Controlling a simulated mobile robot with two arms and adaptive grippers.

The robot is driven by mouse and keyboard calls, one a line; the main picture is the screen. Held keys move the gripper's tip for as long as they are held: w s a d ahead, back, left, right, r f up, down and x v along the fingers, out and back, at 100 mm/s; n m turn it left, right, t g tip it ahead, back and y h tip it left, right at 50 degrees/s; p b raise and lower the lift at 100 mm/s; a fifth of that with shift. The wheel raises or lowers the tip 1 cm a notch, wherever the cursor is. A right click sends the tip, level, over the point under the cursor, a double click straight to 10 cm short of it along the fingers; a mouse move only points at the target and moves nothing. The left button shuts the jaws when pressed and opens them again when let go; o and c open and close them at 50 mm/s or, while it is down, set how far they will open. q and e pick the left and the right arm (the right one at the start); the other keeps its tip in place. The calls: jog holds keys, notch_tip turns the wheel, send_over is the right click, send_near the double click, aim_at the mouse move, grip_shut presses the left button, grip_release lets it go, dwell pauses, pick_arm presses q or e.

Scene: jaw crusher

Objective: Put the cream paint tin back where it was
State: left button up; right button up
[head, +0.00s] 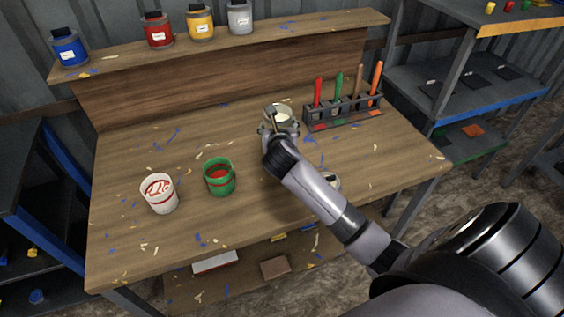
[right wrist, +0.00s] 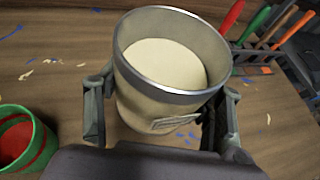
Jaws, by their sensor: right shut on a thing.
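The cream paint tin (head: 284,111) is near the middle of the workbench in the head view, upright or nearly so, with its lower part hidden by my right gripper (head: 272,137). The right wrist view shows the cream paint tin (right wrist: 160,100) large, open at the top, with pale cream paint inside and a label on its side. My right gripper (right wrist: 162,118) is shut around it, one finger on each side. I cannot tell whether its base touches the bench. My left gripper is not in view.
On the workbench (head: 135,240) stand a white pot (head: 160,197), a green pot (head: 219,180) and a tool rack (head: 345,115). A grey-rimmed container (head: 331,180) is partly behind my right arm. Blue (head: 70,51), red (head: 158,33), yellow (head: 200,24) and grey (head: 240,19) tins line the back ledge.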

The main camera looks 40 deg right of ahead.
notch_tip(320, 180, down, 10)
jog(key=shift+b, duration=0.45)
jog(key=shift+f+b, duration=0.5)
jog(key=shift+f, duration=2.05)
jog(key=shift+f, duration=0.1)
jog(key=o, duration=1.6)
jog(key=shift+s+a, duration=0.1)
jog(key=shift+s, duration=0.05)
jog(key=v, duration=1.1)
jog(key=shift+s+a+r+p, duration=0.1)
jog(key=shift+s+r+p, duration=0.2)
